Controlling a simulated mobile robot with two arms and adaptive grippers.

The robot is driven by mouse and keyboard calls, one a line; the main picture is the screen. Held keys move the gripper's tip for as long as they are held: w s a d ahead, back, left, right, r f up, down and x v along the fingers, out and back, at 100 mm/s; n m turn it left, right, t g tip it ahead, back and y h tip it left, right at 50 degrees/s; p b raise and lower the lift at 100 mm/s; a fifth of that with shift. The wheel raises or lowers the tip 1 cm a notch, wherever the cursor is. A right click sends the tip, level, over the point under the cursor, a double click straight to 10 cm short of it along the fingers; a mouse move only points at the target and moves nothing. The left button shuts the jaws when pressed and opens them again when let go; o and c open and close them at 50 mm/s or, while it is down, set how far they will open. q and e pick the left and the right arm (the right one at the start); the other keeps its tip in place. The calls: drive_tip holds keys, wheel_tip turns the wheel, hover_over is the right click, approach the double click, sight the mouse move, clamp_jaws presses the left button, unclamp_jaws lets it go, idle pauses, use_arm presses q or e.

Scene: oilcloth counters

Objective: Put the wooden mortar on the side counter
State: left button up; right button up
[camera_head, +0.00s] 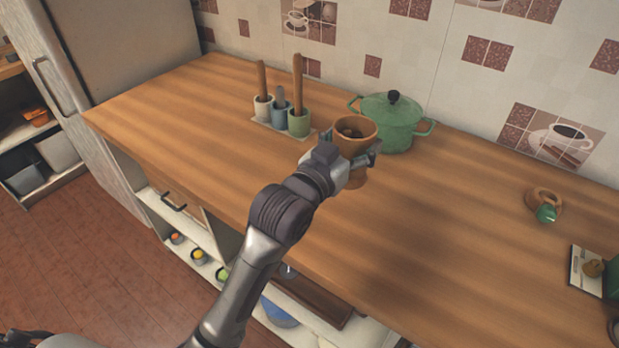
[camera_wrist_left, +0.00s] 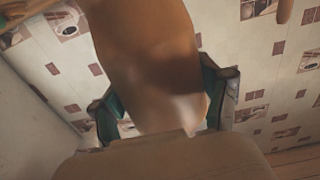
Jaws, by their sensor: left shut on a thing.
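The wooden mortar (camera_head: 356,129) is a brown goblet-shaped cup on a foot, with dark contents showing in its bowl. My left gripper (camera_head: 358,160) is around its stem and shut on it, over the wooden counter (camera_head: 230,140). I cannot tell surely whether its foot touches the counter. In the left wrist view the mortar (camera_wrist_left: 150,65) fills the middle, between the two fingers of my left gripper (camera_wrist_left: 168,105). My right gripper is not in view.
A green lidded pot (camera_head: 395,122) stands close behind the mortar, to its right. A holder with several coloured cups and wooden tools (camera_head: 283,118) stands to the left. A wooden ring with a green piece (camera_head: 545,205) lies at the right. The counter's left end is clear.

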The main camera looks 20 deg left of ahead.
use_arm(q)
drive_tip(key=a+f, duration=0.3)
drive_tip(key=w+a+f, duration=0.1)
drive_tip(key=a+f, duration=0.3)
drive_tip(key=a+f+p, duration=0.1)
drive_tip(key=a+f, duration=0.2)
drive_tip(key=a, duration=0.1)
drive_tip(key=shift+w+a+f, duration=0.2)
drive_tip(key=shift+w+f, duration=0.05)
drive_tip(key=shift+w, duration=0.05)
drive_tip(key=shift+f, duration=0.1)
drive_tip(key=o, duration=1.7)
drive_tip(key=shift+o, duration=0.3)
